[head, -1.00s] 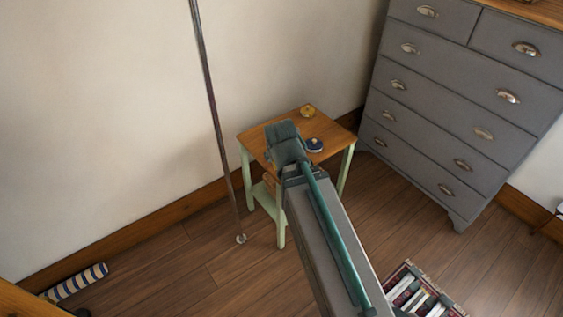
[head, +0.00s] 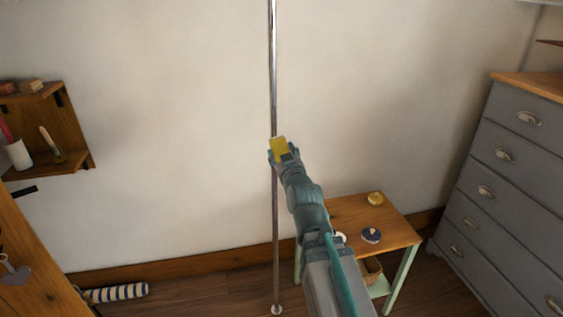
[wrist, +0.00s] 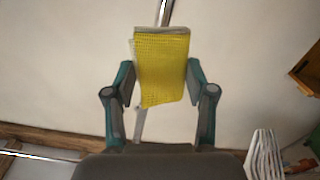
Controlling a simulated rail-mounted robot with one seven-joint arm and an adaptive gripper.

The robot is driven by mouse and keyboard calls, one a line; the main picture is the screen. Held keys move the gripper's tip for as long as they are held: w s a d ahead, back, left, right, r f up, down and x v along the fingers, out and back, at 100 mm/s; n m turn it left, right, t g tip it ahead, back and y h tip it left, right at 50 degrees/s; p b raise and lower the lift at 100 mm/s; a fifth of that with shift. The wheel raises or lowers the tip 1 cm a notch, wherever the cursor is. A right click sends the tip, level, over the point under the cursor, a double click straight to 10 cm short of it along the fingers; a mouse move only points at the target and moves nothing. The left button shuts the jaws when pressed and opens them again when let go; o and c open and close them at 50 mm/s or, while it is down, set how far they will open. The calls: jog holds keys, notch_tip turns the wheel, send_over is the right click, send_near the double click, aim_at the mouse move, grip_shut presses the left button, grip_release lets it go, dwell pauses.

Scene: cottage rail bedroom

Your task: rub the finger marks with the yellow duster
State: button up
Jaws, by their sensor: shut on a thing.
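My gripper (head: 282,158) is shut on the yellow duster (head: 279,146), high in front of the pale wall. In the wrist view, the duster (wrist: 162,65) is a yellow, textured cloth with a pale edge, upright between the two fingers (wrist: 162,88). A thin, shiny metal pole (head: 273,80) runs upright from the floor past the duster. In the wrist view the pole (wrist: 165,12) shows above the duster, which covers part of it. I cannot tell whether duster and pole touch. I cannot make out any finger marks.
A small table (head: 345,212) with green legs stands below right, with a yellow round tin (head: 375,198) and a blue round item (head: 371,235) on it. A grey chest of drawers (head: 500,190) is at right. A wooden wall shelf (head: 75,150) is at left. A striped roll (head: 118,292) lies on the floor.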

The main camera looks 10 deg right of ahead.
aim_at(274, 136)
jog(key=shift+w, duration=3)
jog(key=shift+w, duration=1)
jog(key=shift+s+r+p, duration=0.15)
jog(key=shift+r+p, duration=0.6)
jog(key=shift+r, duration=1)
jog(key=shift+r+p, duration=1.4)
jog(key=shift+r, duration=2.1)
jog(key=shift+f+b, duration=0.2)
jog(key=shift+b, duration=0.1)
jog(key=shift+f+b, duration=4.15)
jog(key=shift+f, duration=1)
